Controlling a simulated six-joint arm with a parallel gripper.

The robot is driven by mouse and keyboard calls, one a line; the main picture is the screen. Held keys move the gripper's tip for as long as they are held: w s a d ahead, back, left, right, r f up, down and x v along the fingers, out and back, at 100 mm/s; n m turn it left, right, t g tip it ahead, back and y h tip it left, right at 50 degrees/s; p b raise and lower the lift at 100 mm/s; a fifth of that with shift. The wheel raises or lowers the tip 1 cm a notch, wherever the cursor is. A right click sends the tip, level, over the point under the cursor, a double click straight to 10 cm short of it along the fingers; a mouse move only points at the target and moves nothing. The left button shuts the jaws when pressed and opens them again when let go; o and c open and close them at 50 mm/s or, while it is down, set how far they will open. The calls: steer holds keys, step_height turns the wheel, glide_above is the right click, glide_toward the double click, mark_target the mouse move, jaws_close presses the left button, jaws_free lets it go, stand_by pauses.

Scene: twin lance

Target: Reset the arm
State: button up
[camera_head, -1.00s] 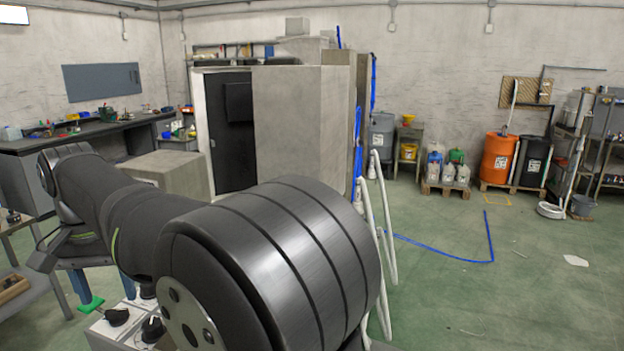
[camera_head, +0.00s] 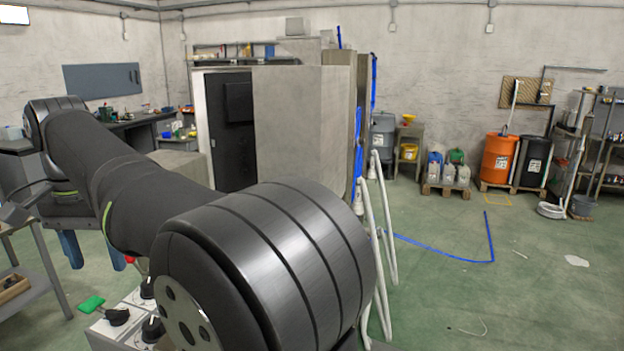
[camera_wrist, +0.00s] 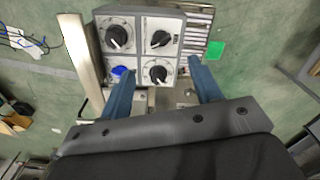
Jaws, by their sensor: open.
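My gripper (camera_wrist: 160,90) is open, with its two blue fingers spread apart and nothing seen between them in the wrist view. Beyond the fingers is a grey control box (camera_wrist: 142,58) with several black rotary knobs (camera_wrist: 157,75) and a blue button (camera_wrist: 120,72). My gripper is above and in front of this box, apart from it as far as I can tell. In the head view my arm fills the lower left, and the box (camera_head: 108,332) is partly hidden behind it.
A workbench (camera_head: 140,119) stands along the left wall. A table with a wooden tray (camera_head: 14,288) is at the lower left. White rails (camera_head: 388,245) stand right of my arm. Green floor (camera_head: 540,300) is open at the right, with an orange barrel (camera_head: 499,158) farther back.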

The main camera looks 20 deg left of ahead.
step_height(320, 180, up, 6)
steer(key=r, duration=0.1)
steer(key=n, duration=0.7)
glide_above(116, 310)
step_height(116, 310, down, 14)
steer(key=shift+a+f, duration=0.1)
steer(key=shift+f, duration=0.75)
steer(key=shift+o, duration=0.2)
